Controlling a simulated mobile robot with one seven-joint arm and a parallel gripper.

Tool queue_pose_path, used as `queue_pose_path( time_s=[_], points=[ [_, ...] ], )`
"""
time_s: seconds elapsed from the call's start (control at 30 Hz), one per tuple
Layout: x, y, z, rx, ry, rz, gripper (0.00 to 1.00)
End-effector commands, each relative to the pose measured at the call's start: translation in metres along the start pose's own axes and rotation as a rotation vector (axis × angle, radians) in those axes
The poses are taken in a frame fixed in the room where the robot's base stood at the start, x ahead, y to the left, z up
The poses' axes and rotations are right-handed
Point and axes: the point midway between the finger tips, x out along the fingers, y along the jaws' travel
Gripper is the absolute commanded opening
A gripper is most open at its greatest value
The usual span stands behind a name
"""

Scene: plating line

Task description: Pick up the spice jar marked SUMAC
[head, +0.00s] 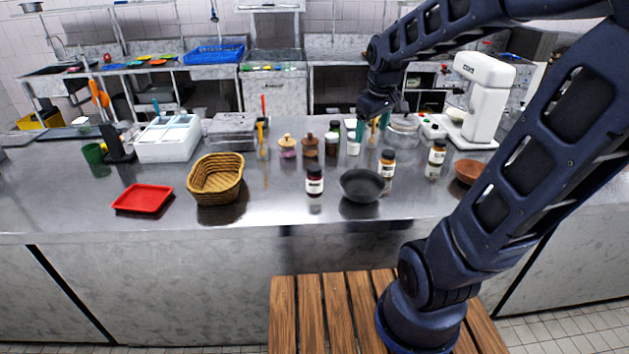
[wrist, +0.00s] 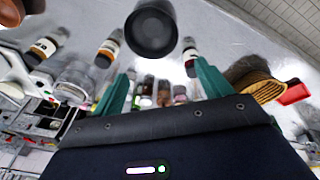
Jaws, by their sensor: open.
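Several small labelled jars stand on the steel counter; I cannot read the word SUMAC on any. A dark red jar with a black cap (head: 314,181) stands left of the black bowl (head: 362,184); the wrist view also shows this jar (wrist: 190,58). An orange-brown jar (head: 387,164) stands behind the bowl, and another (head: 437,152) farther right. My gripper (head: 367,131) is open and empty, above the back jars. Its teal fingers (wrist: 161,82) frame the back group in the wrist view.
A wicker basket (head: 216,178) and a red tray (head: 143,198) are on the left. A white mixer (head: 477,98) and a brown bowl (head: 467,171) are on the right. The front counter strip is clear.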

Motion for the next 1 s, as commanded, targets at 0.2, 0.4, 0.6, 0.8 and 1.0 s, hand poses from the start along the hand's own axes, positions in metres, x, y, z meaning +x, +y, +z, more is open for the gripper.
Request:
queue_pose_path(
  time_s=[0.2,0.4,0.6,0.8,1.0],
  points=[
    [0.036,-0.01,-0.047,-0.218,-0.054,-0.045,0.77],
    [0.074,-0.026,-0.087,-0.417,-0.095,-0.089,0.77],
    [0.114,-0.046,-0.12,-0.605,-0.129,-0.136,0.77],
    [0.141,-0.061,-0.139,-0.722,-0.147,-0.166,0.77],
    [0.155,-0.066,-0.142,-0.755,-0.152,-0.175,0.77]
  ],
)
